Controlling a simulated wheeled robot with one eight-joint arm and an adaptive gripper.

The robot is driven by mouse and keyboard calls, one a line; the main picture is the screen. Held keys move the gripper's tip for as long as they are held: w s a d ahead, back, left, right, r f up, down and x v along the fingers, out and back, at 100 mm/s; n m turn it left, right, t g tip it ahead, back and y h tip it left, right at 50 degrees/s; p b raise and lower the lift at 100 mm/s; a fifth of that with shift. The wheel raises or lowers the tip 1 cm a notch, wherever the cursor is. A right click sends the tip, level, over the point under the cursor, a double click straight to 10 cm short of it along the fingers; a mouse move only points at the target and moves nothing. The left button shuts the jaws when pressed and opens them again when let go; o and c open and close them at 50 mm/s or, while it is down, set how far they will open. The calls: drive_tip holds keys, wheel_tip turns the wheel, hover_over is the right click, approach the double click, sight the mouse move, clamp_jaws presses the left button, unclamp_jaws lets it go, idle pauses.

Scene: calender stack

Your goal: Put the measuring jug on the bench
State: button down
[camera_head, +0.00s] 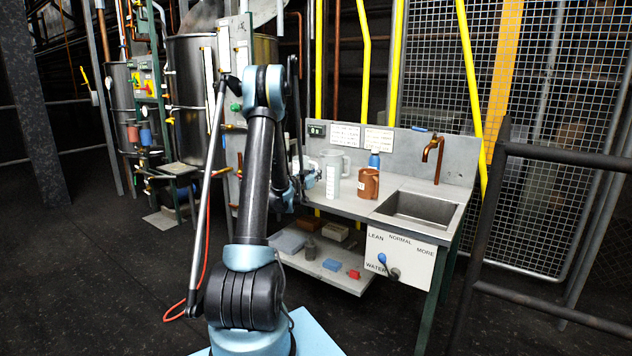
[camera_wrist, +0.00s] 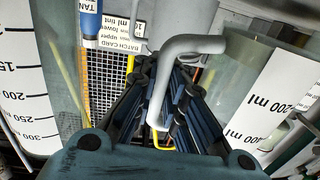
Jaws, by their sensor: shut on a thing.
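My gripper (camera_head: 306,182) is at the left end of the bench (camera_head: 345,207). In the wrist view, my gripper (camera_wrist: 165,110) is shut on the grey handle of the measuring jug (camera_wrist: 188,46). In the head view, a grey jug (camera_head: 337,157) and a pale graduated vessel (camera_head: 333,182) show close together just right of the fingers. The arm partly hides that end, so I cannot tell whether the held jug touches the bench top. Graduated walls fill both sides of the wrist view.
A brown jug (camera_head: 368,183) and a blue bottle (camera_head: 374,160) stand right of the pale vessel. The sink (camera_head: 418,208) takes up the bench's right end. Boxes and small blocks lie on the lower shelf (camera_head: 318,262). A dark rail (camera_head: 560,155) stands at the right.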

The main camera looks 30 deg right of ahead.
drive_tip(key=shift+f, duration=1.15)
drive_tip(key=c, duration=1.7)
unclamp_jaws()
drive_tip(key=shift+o, duration=0.2)
drive_tip(key=shift+a, duration=0.1)
